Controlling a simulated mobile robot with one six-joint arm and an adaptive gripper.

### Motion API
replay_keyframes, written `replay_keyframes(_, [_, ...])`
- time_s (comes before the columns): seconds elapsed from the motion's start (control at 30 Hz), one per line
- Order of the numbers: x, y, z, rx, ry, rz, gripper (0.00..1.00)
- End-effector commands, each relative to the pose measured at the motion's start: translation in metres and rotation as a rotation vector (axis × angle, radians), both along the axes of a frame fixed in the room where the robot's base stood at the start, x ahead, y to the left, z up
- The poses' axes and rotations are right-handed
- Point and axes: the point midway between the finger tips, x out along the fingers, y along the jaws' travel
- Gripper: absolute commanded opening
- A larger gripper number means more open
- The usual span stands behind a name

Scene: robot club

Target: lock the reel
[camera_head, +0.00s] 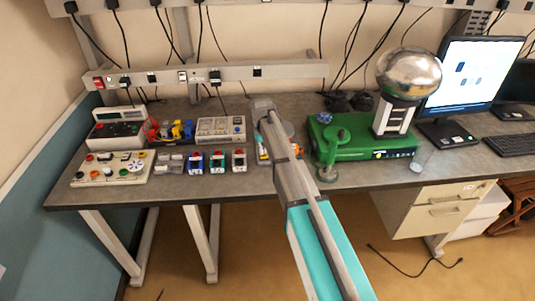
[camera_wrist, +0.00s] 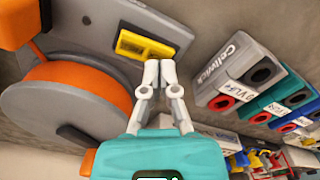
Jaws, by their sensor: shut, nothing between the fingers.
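The reel (camera_wrist: 65,103) fills the left of the wrist view, with an orange drum and a round grey side disc. It is joined to a grey plate (camera_wrist: 75,62) that carries a yellow part in a dark-edged frame (camera_wrist: 143,45). My gripper (camera_wrist: 160,67) has its two pale fingertips close together, with nothing between them. The tips appear right at the near edge of the yellow part; I cannot tell whether they touch it. In the head view my arm covers most of the reel, and my fingers are hidden.
Several Cellwick boxes with dark round sockets (camera_wrist: 237,70) stand right of the fingers. The grey bench (camera_head: 245,180) also carries a green box (camera_head: 365,145) with a metal sphere (camera_head: 408,72), a green stand (camera_head: 328,152), a clear cup (camera_head: 421,157) and a monitor (camera_head: 468,75).

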Motion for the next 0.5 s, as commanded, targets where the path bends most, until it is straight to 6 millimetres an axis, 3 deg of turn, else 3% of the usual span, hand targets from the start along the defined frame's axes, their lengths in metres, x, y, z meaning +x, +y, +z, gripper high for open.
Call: replay_keyframes(0.5, [0.000,0.000,0.033,0.000,0.000,0.000,0.00])
